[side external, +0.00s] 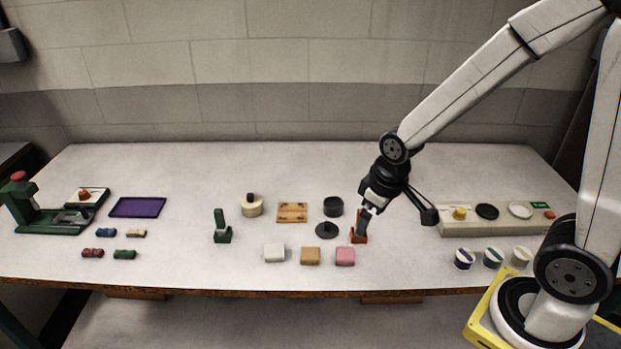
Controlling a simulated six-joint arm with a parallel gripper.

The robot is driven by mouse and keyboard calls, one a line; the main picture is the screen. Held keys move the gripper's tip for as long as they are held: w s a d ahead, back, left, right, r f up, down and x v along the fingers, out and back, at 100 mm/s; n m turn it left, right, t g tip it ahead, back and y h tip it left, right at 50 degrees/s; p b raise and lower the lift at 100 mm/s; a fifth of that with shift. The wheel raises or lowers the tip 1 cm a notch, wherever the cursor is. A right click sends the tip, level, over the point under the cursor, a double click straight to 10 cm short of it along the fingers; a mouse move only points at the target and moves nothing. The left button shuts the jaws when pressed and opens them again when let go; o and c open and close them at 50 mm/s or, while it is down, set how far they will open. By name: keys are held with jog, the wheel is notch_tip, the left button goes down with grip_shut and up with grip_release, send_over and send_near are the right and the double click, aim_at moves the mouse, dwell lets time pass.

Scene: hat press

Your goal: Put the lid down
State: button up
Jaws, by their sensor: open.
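A dark round disc (327,230), which looks like a lid, lies flat on the table just in front of a dark round pot (333,206). A cream round pot (251,208) to the left has a dark knob-like piece on top. My gripper (365,214) is open and points down, to the right of the dark disc and pot. Its tips are at or just above an orange-red stand (360,239). I cannot tell whether they touch it. The small gap between the fingers is hard to see.
A green stand (222,233), a wooden board (292,212) and white, tan and pink blocks (345,257) are nearby. A green press (40,218) and purple tray (137,207) are left. A beige panel (470,230) and several cups (493,257) are right. The table's back is clear.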

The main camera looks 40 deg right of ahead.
jog(key=shift+s+a+m, duration=0.15)
jog(key=shift+s+m, duration=0.2)
jog(key=shift+s, duration=0.55)
jog(key=shift+s+a+m, duration=0.15)
jog(key=shift+s+m, duration=0.2)
jog(key=shift+s, duration=0.5)
